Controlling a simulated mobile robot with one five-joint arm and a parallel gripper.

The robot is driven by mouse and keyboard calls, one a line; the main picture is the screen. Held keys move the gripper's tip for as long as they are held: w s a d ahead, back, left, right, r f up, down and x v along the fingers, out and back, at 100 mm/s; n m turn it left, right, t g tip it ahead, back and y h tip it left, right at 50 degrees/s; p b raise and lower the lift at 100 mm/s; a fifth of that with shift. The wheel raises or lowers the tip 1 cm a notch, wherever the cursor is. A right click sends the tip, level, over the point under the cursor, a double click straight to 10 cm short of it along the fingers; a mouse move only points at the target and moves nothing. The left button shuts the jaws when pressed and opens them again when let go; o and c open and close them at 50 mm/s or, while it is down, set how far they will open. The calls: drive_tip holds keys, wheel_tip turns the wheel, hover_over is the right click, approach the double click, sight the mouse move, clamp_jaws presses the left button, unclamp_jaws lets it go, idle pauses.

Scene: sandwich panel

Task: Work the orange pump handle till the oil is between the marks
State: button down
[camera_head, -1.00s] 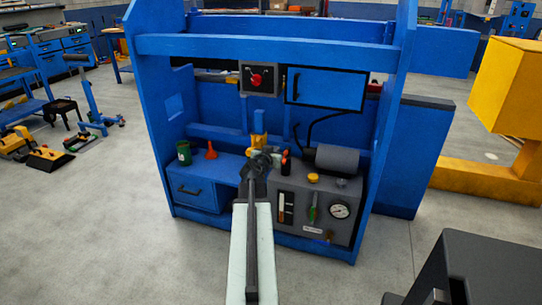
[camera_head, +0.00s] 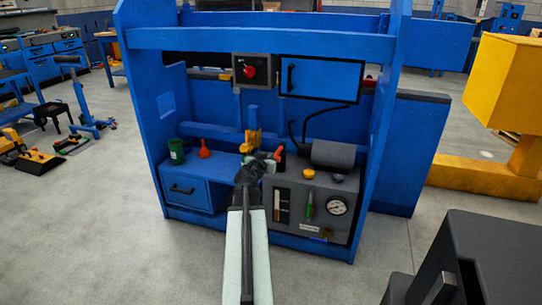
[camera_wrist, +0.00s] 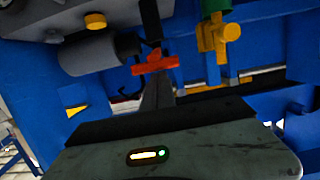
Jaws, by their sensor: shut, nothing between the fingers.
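The orange pump handle (camera_head: 279,153) stands at the back left of the grey pump unit (camera_head: 262,190). In the wrist view the orange handle (camera_wrist: 155,64) lies crosswise just beyond my fingertips. My gripper (camera_head: 262,161) is shut and empty, close beside the handle; it also shows in the wrist view (camera_wrist: 157,84). Whether it touches the handle, I cannot tell. The narrow sight gauge (camera_head: 283,205) is on the unit's front; its oil level and marks are too small to read.
A grey cylinder (camera_head: 333,155) and a yellow cap (camera_head: 308,174) sit on the unit. A green lever (camera_head: 309,205) and round dial (camera_head: 337,206) are on its front. A yellow valve (camera_head: 252,142) stands behind my gripper. A green can (camera_head: 177,151) and orange funnel (camera_head: 204,149) stand left.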

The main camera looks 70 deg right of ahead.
wheel_tip(320, 180, down, 7)
drive_tip(key=a+b, duration=0.1)
drive_tip(key=b, duration=0.5)
drive_tip(key=shift+s+a+f+b, duration=0.15)
drive_tip(key=shift+a+b, duration=0.1)
drive_tip(key=shift+b, duration=0.15)
